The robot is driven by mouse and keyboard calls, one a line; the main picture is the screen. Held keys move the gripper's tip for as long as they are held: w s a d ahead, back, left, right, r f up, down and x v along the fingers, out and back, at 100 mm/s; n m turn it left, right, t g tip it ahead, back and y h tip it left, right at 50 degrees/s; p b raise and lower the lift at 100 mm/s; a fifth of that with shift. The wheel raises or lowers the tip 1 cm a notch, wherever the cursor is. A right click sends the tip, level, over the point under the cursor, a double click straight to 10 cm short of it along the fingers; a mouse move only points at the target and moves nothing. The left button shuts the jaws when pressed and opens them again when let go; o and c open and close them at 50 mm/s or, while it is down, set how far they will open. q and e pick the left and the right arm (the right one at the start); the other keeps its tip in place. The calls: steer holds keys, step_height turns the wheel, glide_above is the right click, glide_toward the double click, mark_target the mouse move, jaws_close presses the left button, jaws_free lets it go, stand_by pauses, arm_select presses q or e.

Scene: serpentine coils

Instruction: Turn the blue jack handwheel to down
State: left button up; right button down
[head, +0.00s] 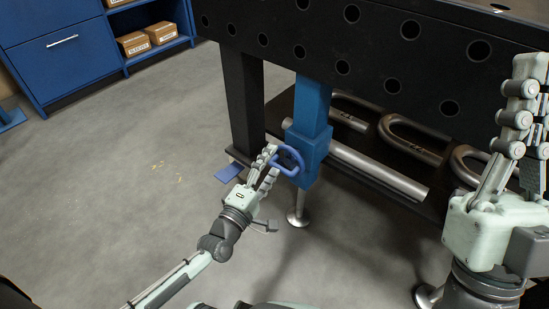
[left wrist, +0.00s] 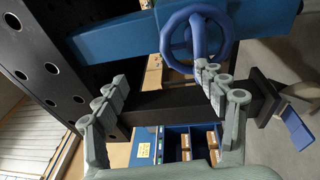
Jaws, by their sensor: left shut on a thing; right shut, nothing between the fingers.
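The blue jack handwheel (head: 290,160) is a ring with spokes on the side of the blue jack post (head: 311,120). My left gripper (head: 268,163) is at the near left side of its rim, shut on the handwheel. In the left wrist view, the handwheel (left wrist: 196,38) is at the top, with one finger of the left gripper (left wrist: 162,88) overlapping its lower rim. The fingers stand apart there, and the exact contact is hard to see. My right gripper (head: 526,92) is raised at the right edge, shut and empty, away from the handwheel.
A black perforated table (head: 300,48) stands over the jack on a dark leg (head: 243,105). Metal coils (head: 410,138) and a steel tube (head: 375,172) lie on the shelf below. A blue cabinet (head: 60,65) with boxes stands at the back left.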

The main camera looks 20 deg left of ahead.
arm_select(q)
steer(key=shift+s+r, duration=0.25)
steer(key=shift+r, duration=0.25)
steer(key=c, duration=0.3)
steer(key=s, duration=0.2)
steer(key=s+f, duration=0.1)
steer(key=s, duration=0.1)
steer(key=s+f, duration=0.1)
steer(key=s, duration=0.1)
steer(key=shift+s+a+f, duration=0.15)
steer(key=shift+a, duration=0.2)
steer(key=shift+c, duration=0.2)
